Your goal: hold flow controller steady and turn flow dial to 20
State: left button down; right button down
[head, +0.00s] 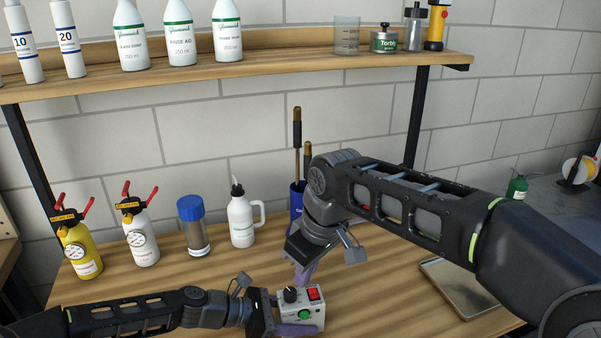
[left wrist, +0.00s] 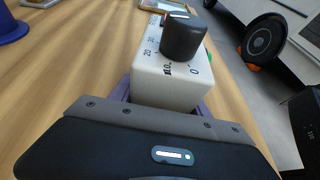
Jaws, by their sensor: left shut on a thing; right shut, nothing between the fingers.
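The flow controller (head: 287,311) is a small whitish box on the bench near the front edge, with a black flow dial (head: 290,295), a red switch (head: 313,293) and a green button (head: 305,314). My left gripper (head: 292,328) is shut on the controller, its purple fingers along the box sides. The left wrist view shows the box (left wrist: 160,87) close up, with its dial (left wrist: 182,38) and printed numbers including 0, 10 and 20. My right gripper (head: 302,275) is shut and empty, fingers pointing down just behind the controller, apart from the dial.
A yellow bottle (head: 82,253), a white bottle (head: 142,243), a blue-capped jar (head: 196,238) and a white wash bottle (head: 241,222) stand behind on the left. A metal tray (head: 460,291) lies to the right. A shelf (head: 285,64) with bottles runs above.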

dwell(0.3)
pick_arm(q)
jog(key=shift+c, duration=2.2)
grip_release()
jog(key=v, duration=1.2)
